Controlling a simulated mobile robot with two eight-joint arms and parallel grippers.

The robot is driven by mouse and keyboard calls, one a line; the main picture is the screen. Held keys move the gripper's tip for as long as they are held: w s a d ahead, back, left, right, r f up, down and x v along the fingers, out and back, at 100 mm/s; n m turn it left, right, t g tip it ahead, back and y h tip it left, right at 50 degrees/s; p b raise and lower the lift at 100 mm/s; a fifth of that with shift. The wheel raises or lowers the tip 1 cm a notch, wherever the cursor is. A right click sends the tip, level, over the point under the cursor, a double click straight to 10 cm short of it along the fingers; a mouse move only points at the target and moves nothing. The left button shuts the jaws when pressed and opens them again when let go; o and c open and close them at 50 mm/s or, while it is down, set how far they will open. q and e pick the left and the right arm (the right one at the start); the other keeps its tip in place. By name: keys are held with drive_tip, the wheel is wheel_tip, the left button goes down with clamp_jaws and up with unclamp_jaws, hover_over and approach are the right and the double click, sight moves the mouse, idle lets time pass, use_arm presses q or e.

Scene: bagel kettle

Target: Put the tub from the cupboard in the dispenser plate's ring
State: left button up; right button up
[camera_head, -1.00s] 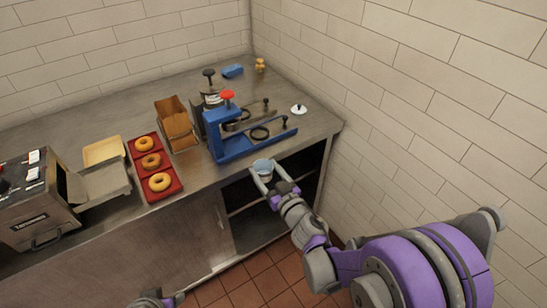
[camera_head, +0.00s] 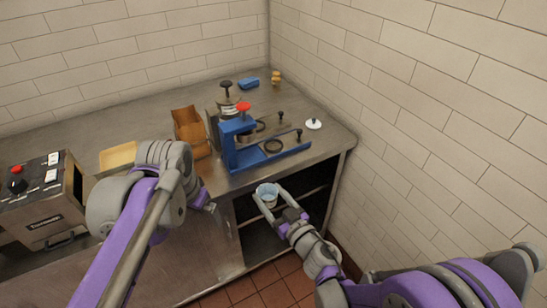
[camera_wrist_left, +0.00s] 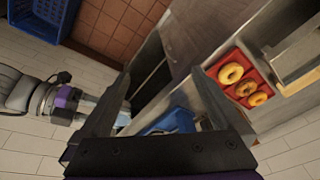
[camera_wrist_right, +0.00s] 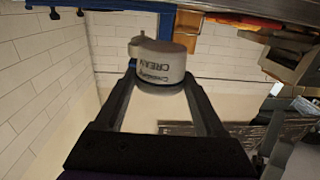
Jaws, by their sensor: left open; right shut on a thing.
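The tub (camera_head: 267,191) is white and pale blue, and the right wrist view shows it with "CREAM" lettering (camera_wrist_right: 160,66). My right gripper (camera_head: 269,200) is shut on it, in front of the open cupboard and below the counter edge. The blue dispenser (camera_head: 236,148) stands on the counter above, with a blue plate holding a dark ring (camera_head: 273,146) on its right. My left gripper (camera_wrist_left: 160,78) is open and empty by the counter's front; my arm hides part of it in the head view.
The open cupboard (camera_head: 262,240) has a shelf. A brown box (camera_head: 187,130), a white lid-like disc (camera_head: 314,124) and a blue block (camera_head: 249,84) stand on the counter. A red tray (camera_wrist_left: 228,57) holds bagels. The tiled wall is close on the right.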

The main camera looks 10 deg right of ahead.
use_arm(q)
drive_tip(key=w+d+r+m+g, duration=0.2)
drive_tip(key=w+d+r+m, duration=0.25)
drive_tip(key=w+d, duration=0.5)
drive_tip(key=m+g+y, duration=0.1)
drive_tip(key=m, duration=0.3)
hover_over(269, 190)
drive_tip(key=s, duration=0.1)
drive_tip(key=shift+y, duration=0.3)
drive_tip(key=f, duration=1.2)
drive_tip(key=shift+s+a, duration=0.15)
drive_tip(key=shift+s, duration=0.2)
drive_tip(key=c, duration=1.1)
drive_tip(key=shift+c, duration=0.8)
use_arm(e)
drive_tip(key=o, duration=1.3)
drive_tip(key=shift+c, duration=0.2)
drive_tip(key=shift+s, duration=0.1)
